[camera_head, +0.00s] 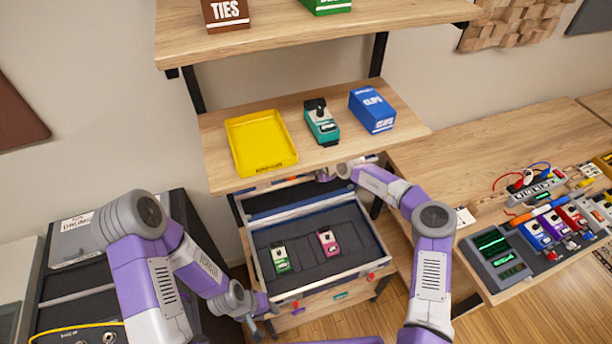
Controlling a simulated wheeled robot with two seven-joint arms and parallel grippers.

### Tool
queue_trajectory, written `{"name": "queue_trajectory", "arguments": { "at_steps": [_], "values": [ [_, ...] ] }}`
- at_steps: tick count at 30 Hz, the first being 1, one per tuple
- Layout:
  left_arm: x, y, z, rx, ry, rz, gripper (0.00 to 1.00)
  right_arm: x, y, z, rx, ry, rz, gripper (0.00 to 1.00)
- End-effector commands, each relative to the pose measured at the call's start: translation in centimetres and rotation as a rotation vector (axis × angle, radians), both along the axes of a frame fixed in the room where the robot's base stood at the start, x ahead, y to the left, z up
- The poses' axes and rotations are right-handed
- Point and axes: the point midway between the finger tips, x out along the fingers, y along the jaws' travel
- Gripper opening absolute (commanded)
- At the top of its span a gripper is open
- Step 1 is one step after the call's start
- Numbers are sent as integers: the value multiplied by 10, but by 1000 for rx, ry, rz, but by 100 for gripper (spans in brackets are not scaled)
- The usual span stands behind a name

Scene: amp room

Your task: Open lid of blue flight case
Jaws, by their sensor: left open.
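The flight case (350,274) stands below the middle shelf, its dark grey interior in view. A green pedal (280,258) and a pink pedal (328,242) sit inside. Its lid (290,197) is raised at the back, under the shelf's front edge. My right gripper (333,173) is at the lid's upper edge, right of its middle; its fingers are too small and covered to read, and I cannot tell whether it touches. My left gripper (262,322) is open and low, by the case's front left corner, apart from the pedals.
The middle shelf (215,140) overhangs the lid and holds a yellow tray (240,125), a teal pedal (321,122) and a blue box (372,110). A workbench (480,150) with pedals and gadgets stands at right. A dark drum case (75,245) stands at left.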

Motion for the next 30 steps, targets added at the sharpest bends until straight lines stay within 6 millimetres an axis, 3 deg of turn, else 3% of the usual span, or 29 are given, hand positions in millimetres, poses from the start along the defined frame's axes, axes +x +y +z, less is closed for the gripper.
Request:
{"name": "queue_trajectory", "arguments": {
  "at_steps": [15, 16, 30],
  "values": [
    [0, 0, -2, 0, 0, 0, 43, 4, -1, 0, -2, 1, -3, 0],
    [0, 0, -2, 0, 0, 0, 43, 4, -1, 0, -2, 1, -3, 30],
    [0, 0, -2, 0, 0, 0, 43, -4, -10, 9, -4, -1, -3, 32]
  ]
}}
